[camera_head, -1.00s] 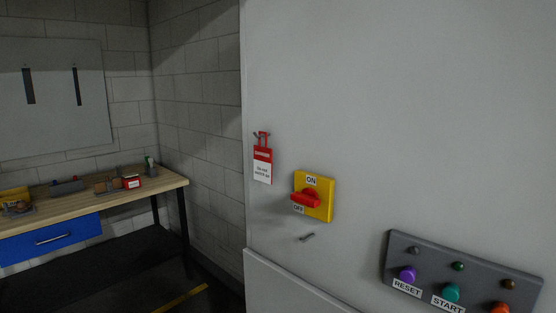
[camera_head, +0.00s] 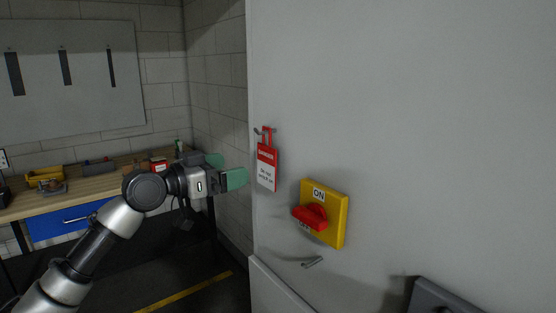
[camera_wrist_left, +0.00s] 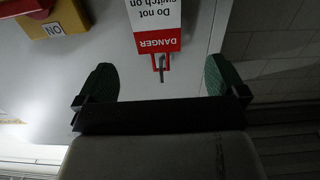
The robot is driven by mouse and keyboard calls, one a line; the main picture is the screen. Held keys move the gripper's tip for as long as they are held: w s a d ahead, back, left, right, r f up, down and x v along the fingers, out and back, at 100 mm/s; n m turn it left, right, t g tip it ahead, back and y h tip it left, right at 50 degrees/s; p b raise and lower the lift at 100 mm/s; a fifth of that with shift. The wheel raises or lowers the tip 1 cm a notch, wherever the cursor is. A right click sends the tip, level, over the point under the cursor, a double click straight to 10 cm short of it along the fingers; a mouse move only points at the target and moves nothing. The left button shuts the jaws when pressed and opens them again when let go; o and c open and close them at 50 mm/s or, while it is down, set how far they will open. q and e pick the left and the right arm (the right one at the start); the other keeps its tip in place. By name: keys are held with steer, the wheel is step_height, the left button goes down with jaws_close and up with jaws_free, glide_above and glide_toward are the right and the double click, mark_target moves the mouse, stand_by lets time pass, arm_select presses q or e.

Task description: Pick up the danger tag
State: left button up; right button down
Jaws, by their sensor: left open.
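The danger tag (camera_head: 267,167) is a red and white card hanging by its red loop from a small hook (camera_head: 259,131) on the grey cabinet's left part. In the left wrist view the tag (camera_wrist_left: 155,25) appears upside down, ahead of the fingers and near the middle between them. My left gripper (camera_head: 226,170) is open and empty, with green finger pads, just left of the tag in the head view. It does not visibly touch the tag. My right gripper is not in view.
A yellow switch plate with a red knob (camera_head: 313,216) sits right of and below the tag. A small empty hook (camera_head: 312,262) is under it. A grey button panel (camera_head: 440,297) is at lower right. A wooden workbench (camera_head: 97,187) stands behind my left arm.

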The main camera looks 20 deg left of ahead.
mark_target(266, 161)
arm_select(q)
steer(key=p+x, duration=0.1)
steer(key=x, duration=0.3)
steer(key=shift+s+r+p, duration=0.1)
steer(key=shift+p, duration=0.2)
steer(key=p+x, duration=0.3)
steer(key=x, duration=0.2)
steer(key=shift+s+d+p, duration=0.1)
steer(key=shift+d+p, duration=0.05)
steer(key=shift+p, duration=0.15)
steer(key=shift+d+f, duration=0.1)
steer(key=shift+f, duration=0.15)
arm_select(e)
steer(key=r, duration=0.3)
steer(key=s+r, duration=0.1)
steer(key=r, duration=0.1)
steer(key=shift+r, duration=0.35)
arm_select(q)
steer(key=c, duration=0.9)
